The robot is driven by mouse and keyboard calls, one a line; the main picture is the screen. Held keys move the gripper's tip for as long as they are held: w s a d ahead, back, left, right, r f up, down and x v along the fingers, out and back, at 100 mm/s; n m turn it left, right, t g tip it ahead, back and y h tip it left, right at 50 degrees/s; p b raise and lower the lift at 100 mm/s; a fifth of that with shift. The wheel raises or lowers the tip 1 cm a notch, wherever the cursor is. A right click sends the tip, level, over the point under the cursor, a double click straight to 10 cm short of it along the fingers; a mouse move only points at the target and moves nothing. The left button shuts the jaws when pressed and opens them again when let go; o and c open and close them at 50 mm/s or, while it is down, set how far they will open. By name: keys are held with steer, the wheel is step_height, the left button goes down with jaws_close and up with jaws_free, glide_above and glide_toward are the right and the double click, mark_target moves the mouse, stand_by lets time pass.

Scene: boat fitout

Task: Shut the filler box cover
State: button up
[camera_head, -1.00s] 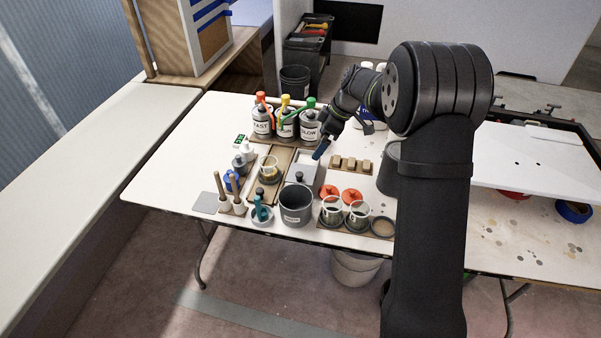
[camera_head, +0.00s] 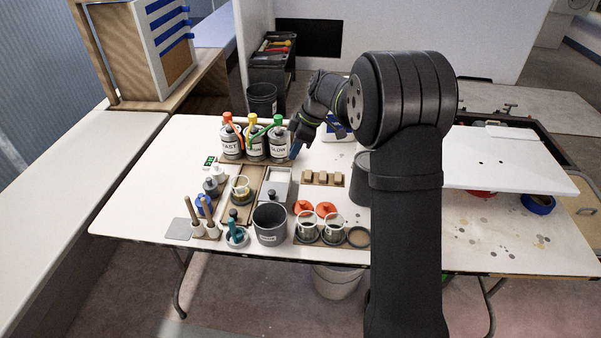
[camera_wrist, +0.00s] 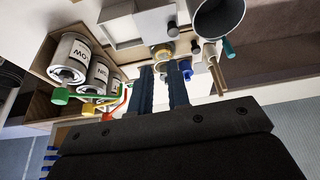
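The filler box (camera_head: 277,180) is a pale grey rectangular box on the table, right of the wooden tray. Its light cover with a dark knob (camera_head: 272,195) sits over the near end, and the far part looks uncovered. In the wrist view the box's recessed inside (camera_wrist: 121,28) shows beside the cover and its dark knob (camera_wrist: 172,26). My gripper (camera_head: 294,152) is above and behind the box, right of the SLOW bottle, apart from the cover. In the wrist view its two blue fingers (camera_wrist: 162,70) stand apart with nothing held between them.
Bottles with red, yellow and green tops (camera_head: 254,142) stand close left of my gripper. A dark grey pot (camera_head: 271,224) is just in front of the box. Wooden blocks (camera_head: 323,178) lie to its right, and cups (camera_head: 307,225) stand at the near edge.

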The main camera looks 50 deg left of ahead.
steer(key=s+f+n+t, duration=0.1)
steer(key=s, duration=0.1)
steer(key=s+f+n+t+h, duration=0.1)
steer(key=s+n, duration=0.1)
steer(key=s+f+n+t+h, duration=0.1)
steer(key=s+n, duration=0.1)
steer(key=shift+s+d+f, duration=0.1)
steer(key=shift+s+f, duration=0.2)
steer(key=shift+f, duration=0.05)
jaws_close()
steer(key=n+t, duration=0.4)
steer(key=n, duration=0.4)
glide_toward(270, 201)
steer(key=d+v, duration=0.1)
steer(key=v, duration=0.3)
steer(key=x, duration=0.9)
steer(key=shift+a+f, duration=0.3)
steer(key=shift+a, duration=0.05)
